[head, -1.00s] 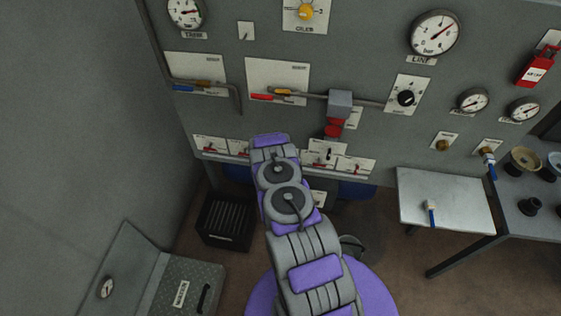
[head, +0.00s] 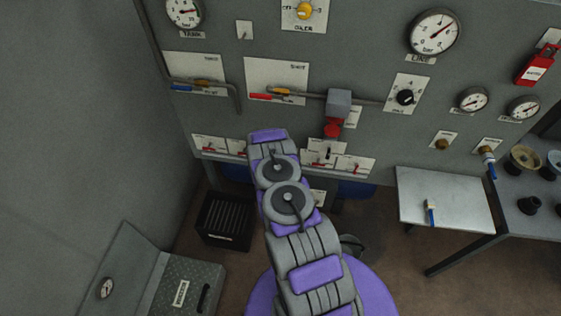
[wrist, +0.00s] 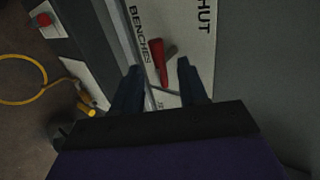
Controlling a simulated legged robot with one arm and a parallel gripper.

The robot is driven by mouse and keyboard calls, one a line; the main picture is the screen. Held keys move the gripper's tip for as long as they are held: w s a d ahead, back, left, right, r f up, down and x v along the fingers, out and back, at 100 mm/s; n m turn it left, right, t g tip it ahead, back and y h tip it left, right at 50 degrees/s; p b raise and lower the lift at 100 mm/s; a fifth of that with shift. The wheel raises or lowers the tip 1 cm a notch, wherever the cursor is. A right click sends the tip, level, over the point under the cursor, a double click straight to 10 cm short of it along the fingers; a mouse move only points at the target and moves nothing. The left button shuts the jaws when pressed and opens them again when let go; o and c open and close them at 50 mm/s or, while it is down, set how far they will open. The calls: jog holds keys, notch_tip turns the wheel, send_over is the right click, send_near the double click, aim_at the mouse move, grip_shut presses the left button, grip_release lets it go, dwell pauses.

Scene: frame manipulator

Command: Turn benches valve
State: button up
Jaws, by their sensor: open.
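In the wrist view, a red valve handle (wrist: 158,62) sits on a white plate beside the word BENCHES, with "HUT" readable on the plate at the top. My gripper (wrist: 160,72) is open, its two dark fingers on either side of the handle in the picture. I cannot tell whether they touch it. In the head view, a red lever (head: 262,97) lies on the white SHUT plate (head: 290,68), probably the same handle, next to a yellow-orange lever (head: 282,91). There my arm hides the gripper.
A grey pipe (head: 310,96) runs right from the plate to a grey box with a red part (head: 333,130). Small labelled red switches (head: 345,165) line the panel's lower edge. A yellow cable (wrist: 20,102) shows at left in the wrist view. A grey side table (head: 445,195) stands at right.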

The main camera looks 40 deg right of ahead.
jog(key=v, duration=1.5)
jog(key=shift+a, duration=0.1)
jog(key=w+a+r+n+y+b, duration=0.2)
jog(key=w+a+r+n+y, duration=0.25)
jog(key=a, duration=0.45)
jog(key=w+a+r+n+y+b, duration=0.1)
jog(key=a+r+n+y, duration=0.2)
jog(key=a+r+n, duration=0.35)
jog(key=s+a+r+n+g+y+b, duration=0.1)
jog(key=s+a+r+n+g+y, duration=0.2)
jog(key=a+r, duration=0.45)
jog(key=s+a+r+n+g+b, duration=0.1)
jog(key=s+a+r+n, duration=0.1)
jog(key=s+r+n, duration=0.3)
jog(key=s+a+r+n+g+b, duration=0.1)
jog(key=s+a+r, duration=0.15)
jog(key=s, duration=0.45)
jog(key=s+r+n+g+h+b, duration=0.1)
jog(key=s+r+n+g, duration=0.1)
jog(key=s, duration=0.9)
jog(key=s+d+r+n+g+h+b, duration=0.1)
jog(key=s+r+n, duration=0.4)
jog(key=s, duration=0.7)
jog(key=shift+d+n+g+b, duration=0.3)
jog(key=shift+n+g, duration=0.2)
jog(key=shift+g, duration=0.1)
